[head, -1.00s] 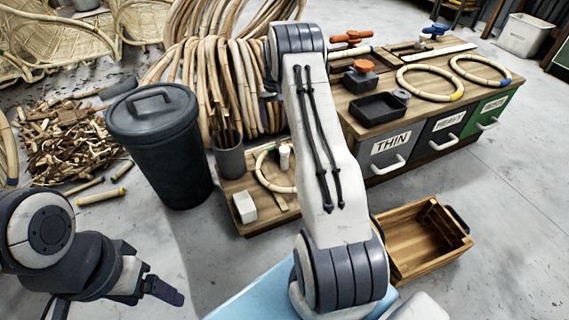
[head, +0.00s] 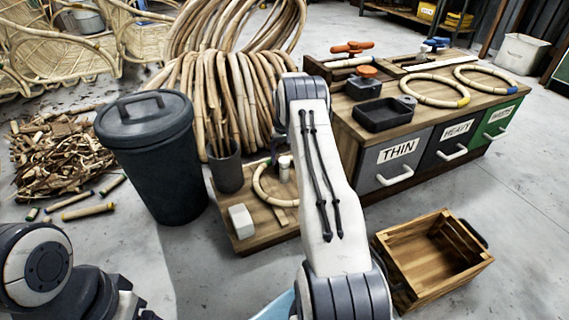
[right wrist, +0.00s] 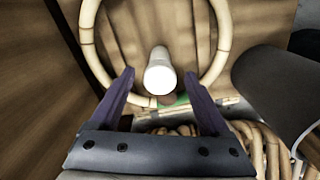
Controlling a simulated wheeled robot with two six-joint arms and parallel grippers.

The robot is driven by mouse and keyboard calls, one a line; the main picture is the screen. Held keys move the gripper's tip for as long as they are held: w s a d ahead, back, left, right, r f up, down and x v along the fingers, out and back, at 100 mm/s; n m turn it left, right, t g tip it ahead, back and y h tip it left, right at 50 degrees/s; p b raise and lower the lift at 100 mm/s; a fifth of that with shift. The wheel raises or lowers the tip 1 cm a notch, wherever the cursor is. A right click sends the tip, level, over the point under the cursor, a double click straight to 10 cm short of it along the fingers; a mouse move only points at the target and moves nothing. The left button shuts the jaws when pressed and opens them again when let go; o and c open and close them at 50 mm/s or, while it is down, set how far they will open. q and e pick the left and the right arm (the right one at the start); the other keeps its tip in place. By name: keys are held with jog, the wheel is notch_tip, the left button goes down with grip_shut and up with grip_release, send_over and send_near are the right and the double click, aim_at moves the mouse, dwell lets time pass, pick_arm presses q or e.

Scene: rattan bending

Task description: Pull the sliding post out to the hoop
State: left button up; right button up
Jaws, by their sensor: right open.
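The sliding post is a short white cylinder (right wrist: 160,72), seen nearly end-on in the right wrist view. It also shows in the head view (head: 284,165), partly behind my right arm. The hoop, a pale rattan ring (right wrist: 88,45), lies around it, with a visible gap on the left side; it shows on the low wooden board in the head view (head: 262,188). My right gripper (right wrist: 158,78) is open, its two purple fingers on either side of the post and apart from it. My left gripper (head: 146,314) is mostly cut off at the bottom edge.
A white block (head: 241,221) sits on the board's front. A wooden crate (head: 400,268) is at the right, before the drawer bench (head: 350,120). Rattan coils (head: 215,100) stand behind.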

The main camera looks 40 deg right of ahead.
grip_shut()
dwell(1.5)
